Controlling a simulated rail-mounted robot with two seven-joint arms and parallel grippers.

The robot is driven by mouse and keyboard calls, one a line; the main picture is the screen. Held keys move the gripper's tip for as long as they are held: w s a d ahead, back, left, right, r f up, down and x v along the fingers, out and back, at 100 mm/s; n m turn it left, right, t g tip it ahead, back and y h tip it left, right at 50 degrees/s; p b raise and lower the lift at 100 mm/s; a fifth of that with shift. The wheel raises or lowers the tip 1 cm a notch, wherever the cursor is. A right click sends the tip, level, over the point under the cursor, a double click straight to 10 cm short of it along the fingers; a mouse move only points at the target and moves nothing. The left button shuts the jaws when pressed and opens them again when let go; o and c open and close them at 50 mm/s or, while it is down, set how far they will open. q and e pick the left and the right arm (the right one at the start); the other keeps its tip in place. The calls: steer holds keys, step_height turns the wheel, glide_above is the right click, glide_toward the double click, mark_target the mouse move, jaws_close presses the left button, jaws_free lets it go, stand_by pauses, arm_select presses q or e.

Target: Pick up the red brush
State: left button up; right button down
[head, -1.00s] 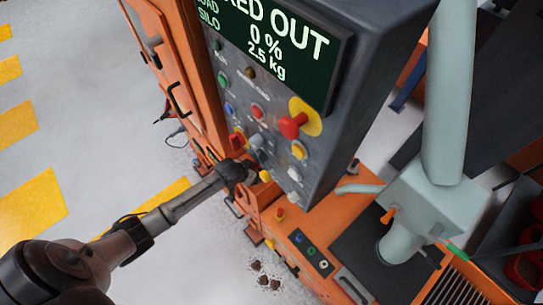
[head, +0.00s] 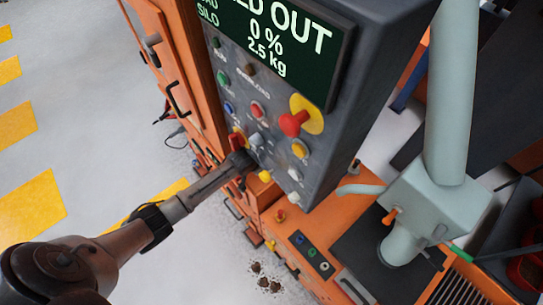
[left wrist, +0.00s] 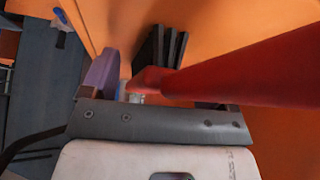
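In the left wrist view a red handle-like bar (left wrist: 245,75), which looks like the red brush, crosses from the right edge to the middle, close in front of my left gripper (left wrist: 158,88). Dark ridged strips (left wrist: 160,45) show behind its inner end; I cannot tell if they are its bristles. One purplish finger stands at the left; the red bar hides the other. The finger bases sit wide apart, and no grip on the bar is visible. In the head view my left gripper (head: 243,158) is at the lower left of the control panel. My right gripper is out of view.
The grey control panel (head: 268,85) with buttons, a red knob (head: 293,123) and a display stands right by my left gripper. An orange cabinet (head: 180,60) is behind it. A pale pipe and box (head: 430,200) stand at the right. The floor at left is clear.

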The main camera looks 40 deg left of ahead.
arm_select(q)
steer(key=c, duration=1.1)
steer(key=shift+c, duration=0.2)
